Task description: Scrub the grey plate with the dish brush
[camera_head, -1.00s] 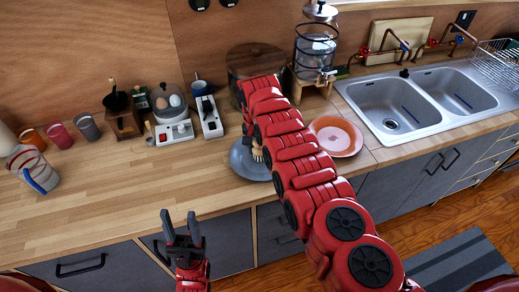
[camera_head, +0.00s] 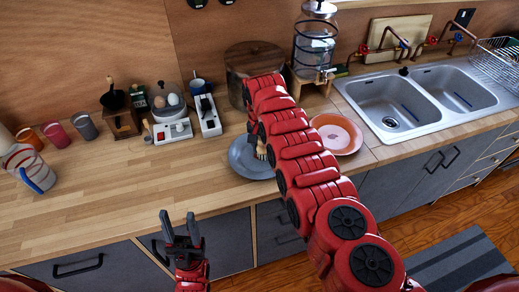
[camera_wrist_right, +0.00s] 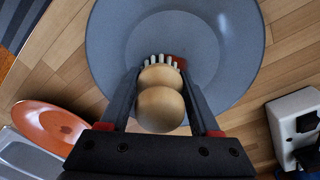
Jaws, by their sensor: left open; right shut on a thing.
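The grey plate (camera_head: 241,158) lies on the wooden counter, partly covered by my right arm in the head view. In the right wrist view the plate (camera_wrist_right: 112,48) fills the upper middle. The dish brush (camera_wrist_right: 160,108) has a round wooden handle and pale bristles. My right gripper (camera_wrist_right: 162,86) is shut on it, with the bristles over the plate; whether they touch it I cannot tell. In the head view a bit of the brush (camera_head: 262,153) shows beside my arm at the plate's right. My left gripper (camera_head: 179,216) is open and empty, in front of the counter edge.
An orange plate (camera_head: 338,134) lies right of the grey plate, before the double sink (camera_head: 405,112). A large pot (camera_head: 237,62) and a glass dispenser (camera_head: 313,45) stand behind. A white appliance (camera_head: 172,130), a grinder and cups stand left. The counter's front left is clear.

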